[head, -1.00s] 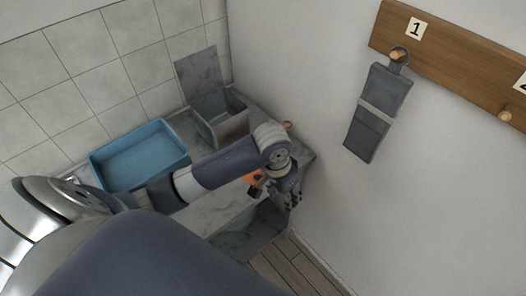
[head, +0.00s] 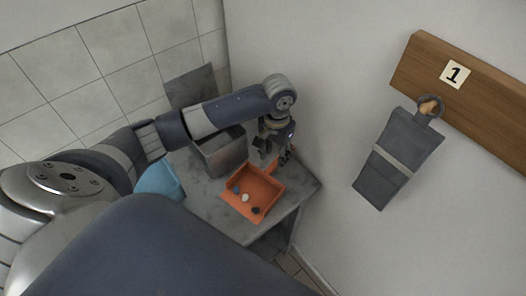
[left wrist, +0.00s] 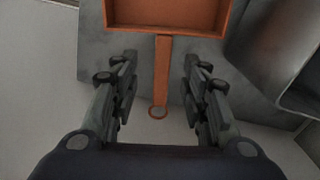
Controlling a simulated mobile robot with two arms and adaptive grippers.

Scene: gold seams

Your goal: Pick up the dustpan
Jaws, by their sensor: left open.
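The orange dustpan (head: 262,187) lies on the grey worktop near its right end, with several small dark and pale pieces in its pan. In the left wrist view its pan (left wrist: 165,14) is cut off at the top. Its narrow handle (left wrist: 162,75), with a ring at the end, points down the picture. My left gripper (head: 273,155) is above the handle end by the wall. In the left wrist view my left gripper (left wrist: 160,65) is open, with the handle showing between its fingers and a gap on both sides. My right gripper is out of view.
A grey open box (head: 222,155) stands left of the dustpan, and a blue tray (head: 158,180) is partly hidden by my arm. The wall is close on the right. A grey item (head: 398,158) hangs from a wooden peg board (head: 490,108) marked 1.

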